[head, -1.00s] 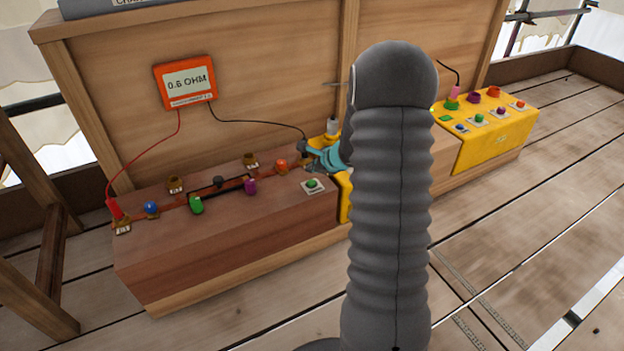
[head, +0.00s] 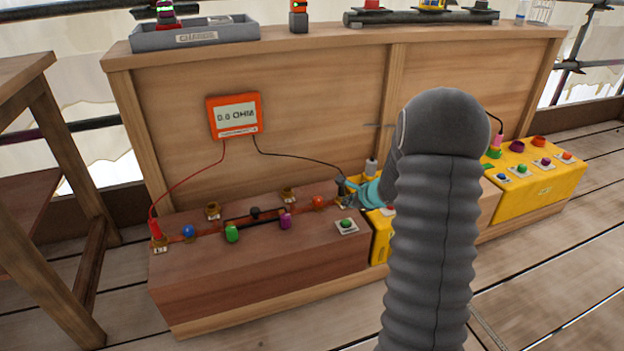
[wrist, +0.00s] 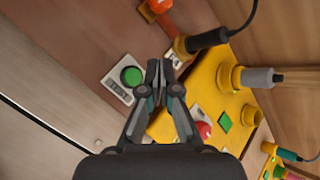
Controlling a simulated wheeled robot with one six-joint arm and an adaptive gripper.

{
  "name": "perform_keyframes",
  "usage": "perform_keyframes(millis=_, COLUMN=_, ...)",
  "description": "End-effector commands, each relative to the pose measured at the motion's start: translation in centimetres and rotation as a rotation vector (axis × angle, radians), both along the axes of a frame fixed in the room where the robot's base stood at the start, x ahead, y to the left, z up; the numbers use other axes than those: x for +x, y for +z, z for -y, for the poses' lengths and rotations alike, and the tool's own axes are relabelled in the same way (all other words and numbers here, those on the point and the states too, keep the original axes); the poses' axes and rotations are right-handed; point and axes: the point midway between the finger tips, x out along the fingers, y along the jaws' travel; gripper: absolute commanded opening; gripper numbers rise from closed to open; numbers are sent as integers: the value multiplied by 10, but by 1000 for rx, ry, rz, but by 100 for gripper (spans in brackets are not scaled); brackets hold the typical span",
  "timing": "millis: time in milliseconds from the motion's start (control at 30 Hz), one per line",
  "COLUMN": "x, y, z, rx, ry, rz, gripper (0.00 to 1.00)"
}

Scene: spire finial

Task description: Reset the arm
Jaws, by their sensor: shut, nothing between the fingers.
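My gripper (head: 352,188) is at the right end of the wooden bench block (head: 260,290), in front of the back panel. My grey ribbed arm hides part of the bench to its right. In the wrist view my gripper (wrist: 157,70) has its fingers together with nothing between them. Its tips are just right of a green button (wrist: 131,76) on a white plate. The yellow box (wrist: 190,100) with a red button (wrist: 204,130) lies beside and below the tips. Whether the fingers touch anything is hard to tell.
An orange ohm meter (head: 234,116) hangs on the panel, with a red lead and a black lead down to the bench. Several coloured knobs stand along the block. A grey tray (head: 195,33) is on the top shelf. A yellow button box (head: 540,180) is at right.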

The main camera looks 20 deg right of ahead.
Motion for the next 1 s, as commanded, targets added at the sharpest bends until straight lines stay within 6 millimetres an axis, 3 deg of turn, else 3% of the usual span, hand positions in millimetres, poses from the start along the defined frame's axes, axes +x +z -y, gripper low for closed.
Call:
perform_keyframes(millis=233, x=-8, y=-4, z=-14, rx=-31, ry=114, rz=-6, gripper=0)
perform_keyframes(millis=367, x=-36, y=-19, z=-36, rx=-71, ry=289, rz=-53, gripper=0)
perform_keyframes(millis=467, x=-62, y=-12, z=-55, rx=-123, ry=446, rz=-74, gripper=0)
perform_keyframes(millis=700, x=-134, y=38, z=-107, rx=-302, ry=866, rz=-102, gripper=0)
perform_keyframes(millis=1000, x=-225, y=107, z=-146, rx=-575, ry=1300, rz=-136, gripper=0)
